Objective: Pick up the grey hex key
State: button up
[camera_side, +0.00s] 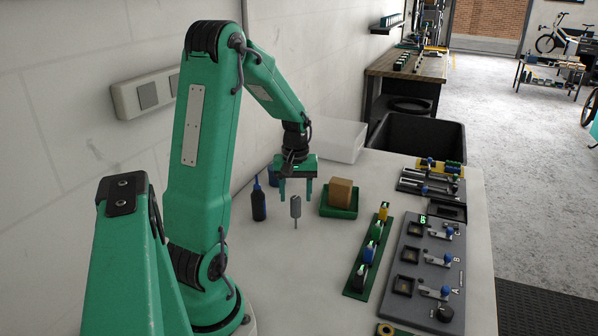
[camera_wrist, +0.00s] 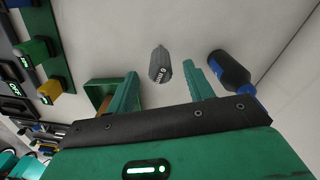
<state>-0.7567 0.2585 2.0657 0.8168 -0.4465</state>
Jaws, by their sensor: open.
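The grey hex key (camera_side: 295,207) stands upright on the white table, its thick handle up and its thin shaft down. In the wrist view its grey handle (camera_wrist: 160,66), with pale lettering, shows just beyond and between the fingertips. My gripper (camera_side: 295,193) is open and points down over the hex key. In the wrist view the two green fingers of my gripper (camera_wrist: 160,84) are apart with nothing held between them. The side view does not show clearly how far the fingertips are above the handle.
A dark bottle with a blue top (camera_side: 259,203) stands close on the left. A green tray (camera_side: 339,211) with a brown block (camera_side: 340,191) is close on the right. A green rack (camera_side: 367,258) and a grey fixture board (camera_side: 428,275) lie farther right. The table's near middle is clear.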

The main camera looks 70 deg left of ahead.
aim_at(296, 197)
jog(key=shift+a+f, duration=0.1)
jog(key=shift+f, duration=2.5)
jog(key=c, duration=1.1)
jog(key=shift+o, duration=0.2)
jog(key=shift+r, duration=0.15)
jog(key=shift+r, duration=0.85)
notch_tip(296, 197, up, 2)
jog(key=shift+r, duration=0.25)
jog(key=w+d+r, duration=0.2)
jog(key=d+r, duration=0.4)
jog(key=d, duration=0.5)
jog(key=shift+w+d+r, duration=0.2)
jog(key=shift+w+r, duration=0.1)
